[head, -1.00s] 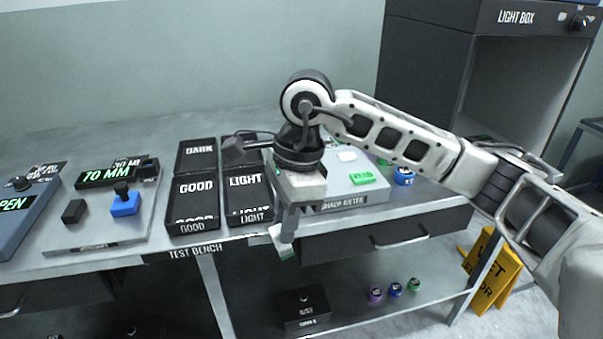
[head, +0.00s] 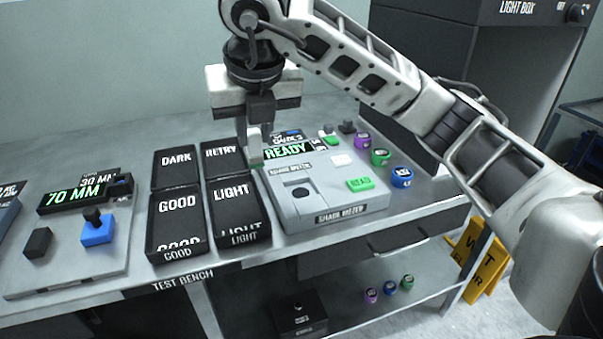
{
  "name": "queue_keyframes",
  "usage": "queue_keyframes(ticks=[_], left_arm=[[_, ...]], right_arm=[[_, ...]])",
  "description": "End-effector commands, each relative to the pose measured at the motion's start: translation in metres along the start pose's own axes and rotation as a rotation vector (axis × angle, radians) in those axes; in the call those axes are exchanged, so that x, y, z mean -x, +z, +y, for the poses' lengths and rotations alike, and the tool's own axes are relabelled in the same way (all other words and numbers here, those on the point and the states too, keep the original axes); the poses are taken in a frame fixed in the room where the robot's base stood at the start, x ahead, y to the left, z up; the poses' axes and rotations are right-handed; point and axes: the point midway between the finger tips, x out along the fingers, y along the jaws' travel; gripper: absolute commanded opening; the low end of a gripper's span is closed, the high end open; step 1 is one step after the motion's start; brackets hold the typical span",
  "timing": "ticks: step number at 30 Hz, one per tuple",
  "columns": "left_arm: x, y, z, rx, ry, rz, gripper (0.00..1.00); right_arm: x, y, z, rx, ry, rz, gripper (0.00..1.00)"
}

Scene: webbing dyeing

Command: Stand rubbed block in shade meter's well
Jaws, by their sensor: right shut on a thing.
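The shade meter (head: 340,207) is a grey box on the test bench, with a READY display (head: 287,151) at its back and a green READ button (head: 360,184). Its well (head: 300,191) is a dark opening in a darker panel on the left of its top; I see no block in it. My right gripper (head: 254,152) points down, shut on a small block whose pale green lower end (head: 257,163) shows below the fingers. The block is above or beside the meter's back left corner, left of and behind the well. My left gripper is not in view.
Black trays marked DARK (head: 176,158), RETRY (head: 222,150), GOOD (head: 177,215) and LIGHT (head: 236,205) stand left of the meter. Several coloured jars, one blue (head: 401,177), stand at its right. The light box (head: 475,60) is at the back right.

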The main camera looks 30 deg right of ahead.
Motion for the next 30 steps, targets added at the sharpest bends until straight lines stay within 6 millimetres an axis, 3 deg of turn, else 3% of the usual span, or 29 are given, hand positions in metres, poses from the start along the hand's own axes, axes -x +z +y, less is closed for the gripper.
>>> queue_keyframes(ticks=[6, 12, 21, 25, 30], left_arm=[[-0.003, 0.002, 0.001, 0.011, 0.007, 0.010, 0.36], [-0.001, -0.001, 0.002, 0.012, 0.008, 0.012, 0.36], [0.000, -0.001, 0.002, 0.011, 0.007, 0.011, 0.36], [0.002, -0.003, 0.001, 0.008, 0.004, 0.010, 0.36], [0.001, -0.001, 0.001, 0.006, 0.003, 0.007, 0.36]], right_arm=[[-0.035, 0.006, -0.052, -0.002, -0.003, 0.006, 0.00], [-0.068, 0.004, -0.076, 0.001, -0.003, 0.003, 0.00], [-0.093, 0.001, -0.093, 0.002, -0.002, 0.004, 0.00], [-0.110, -0.007, -0.091, 0.005, 0.000, 0.004, 0.00], [-0.117, -0.010, -0.090, 0.004, 0.002, -0.001, 0.00]])
